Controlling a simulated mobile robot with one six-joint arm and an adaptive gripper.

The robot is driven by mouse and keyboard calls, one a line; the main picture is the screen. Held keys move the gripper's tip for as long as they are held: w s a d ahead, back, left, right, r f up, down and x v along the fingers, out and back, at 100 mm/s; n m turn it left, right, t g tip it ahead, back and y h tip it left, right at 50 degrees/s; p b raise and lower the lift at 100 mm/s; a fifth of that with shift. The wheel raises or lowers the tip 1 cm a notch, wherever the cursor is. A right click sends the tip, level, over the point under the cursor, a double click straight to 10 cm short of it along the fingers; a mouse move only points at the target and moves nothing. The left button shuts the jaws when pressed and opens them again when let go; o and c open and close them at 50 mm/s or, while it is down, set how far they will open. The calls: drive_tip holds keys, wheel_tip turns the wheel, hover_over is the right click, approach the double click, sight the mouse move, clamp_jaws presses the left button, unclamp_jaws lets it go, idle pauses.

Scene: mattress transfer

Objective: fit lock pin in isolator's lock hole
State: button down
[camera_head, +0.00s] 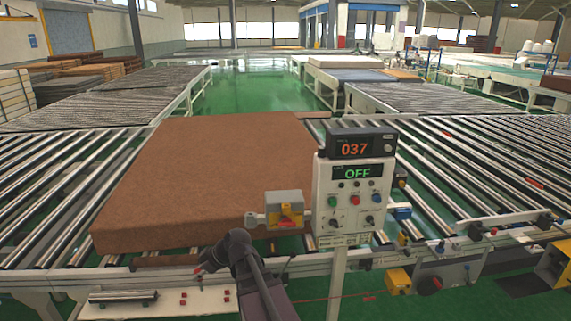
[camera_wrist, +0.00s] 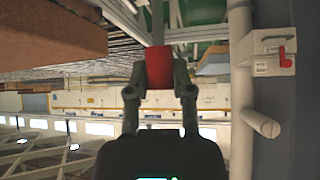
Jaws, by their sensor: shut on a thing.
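My gripper (camera_wrist: 159,88) is shut on a red piece (camera_wrist: 159,66), which I take to be the lock pin; only its plain red body shows between the fingers. The isolator (camera_head: 285,208) is a grey and yellow box with a red handle, left of the control panel in the head view. My gripper is apart from it, lower and to the left; its dark arm (camera_head: 250,262) rises from the bottom edge. The isolator's lock hole cannot be made out. In the wrist view a grey box with a red lever (camera_wrist: 285,60) is at the right.
The control panel (camera_head: 351,202) on a post reads OFF, with an 037 display above. A brown mattress (camera_head: 205,175) lies on the roller conveyor (camera_head: 475,165). A white tray (camera_head: 205,300) with small red pieces and a dark rod is at the lower left.

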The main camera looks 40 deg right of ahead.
drive_tip(key=w+d+r+m+t+h+p, duration=0.1)
drive_tip(key=d+r+p, duration=0.5)
drive_tip(key=d, duration=0.6)
drive_tip(key=w+d+r+m+t+h+p, duration=0.1)
drive_tip(key=w+d+r+m+h+p, duration=0.1)
drive_tip(key=d+r+p, duration=0.5)
drive_tip(key=w+d+r+m+h+p, duration=0.2)
drive_tip(key=d+r+m+p, duration=0.3)
drive_tip(key=d, duration=1.3)
wheel_tip(320, 180, up, 3)
drive_tip(key=shift+d+f+t+h+p, duration=0.15)
drive_tip(key=shift+d+t+h+p, duration=0.25)
drive_tip(key=shift+p, duration=0.25)
drive_tip(key=shift+a+f, duration=0.1)
drive_tip(key=shift+f, duration=0.05)
drive_tip(key=shift+f+b, duration=2.75)
drive_tip(key=shift+b, duration=0.15)
drive_tip(key=shift+f+b, duration=2.75)
drive_tip(key=shift+f, duration=0.05)
